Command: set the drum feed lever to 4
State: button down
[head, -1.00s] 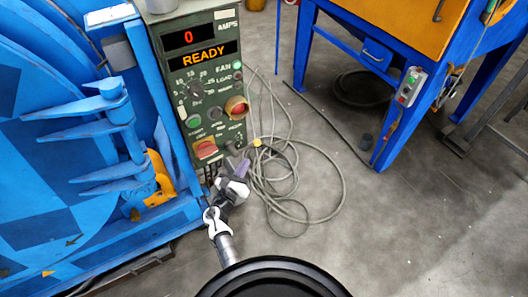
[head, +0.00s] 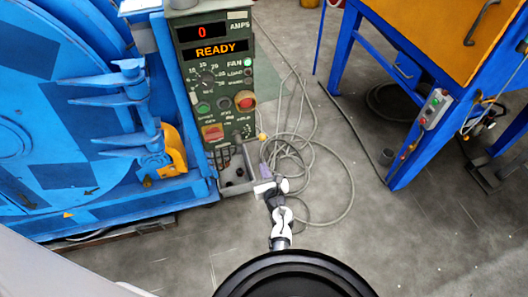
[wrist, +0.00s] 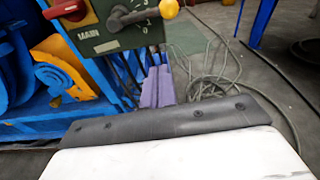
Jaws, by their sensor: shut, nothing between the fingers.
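The green control panel (head: 215,80) stands beside the blue drum machine. Near its bottom right, the feed lever has a yellow ball knob (head: 262,136) and points to the right. In the wrist view, the knob (wrist: 168,9) is at the top edge, beside a numbered scale (wrist: 143,15). Digits toward the low end show at the scale's right; the 4 cannot be made out. My gripper (wrist: 157,74) has purple fingers, shut and empty, below the panel's lower edge and apart from the knob. In the head view its fingertips are hard to make out.
A red main switch (wrist: 68,8) is left of the lever. A grey open box (head: 236,172) sits under the panel. Loose cables (head: 310,170) lie coiled on the floor. A blue-legged orange machine (head: 430,50) stands at right.

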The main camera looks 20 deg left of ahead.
jog(key=b+x, duration=0.1)
jog(key=x, duration=0.9)
jog(key=shift+s+d+r+p, duration=0.1)
jog(key=shift+s+r+p, duration=0.1)
jog(key=shift+r+p, duration=0.75)
jog(key=shift+s+r+p, duration=0.2)
jog(key=shift+r+p, duration=0.7)
jog(key=shift+r, duration=0.1)
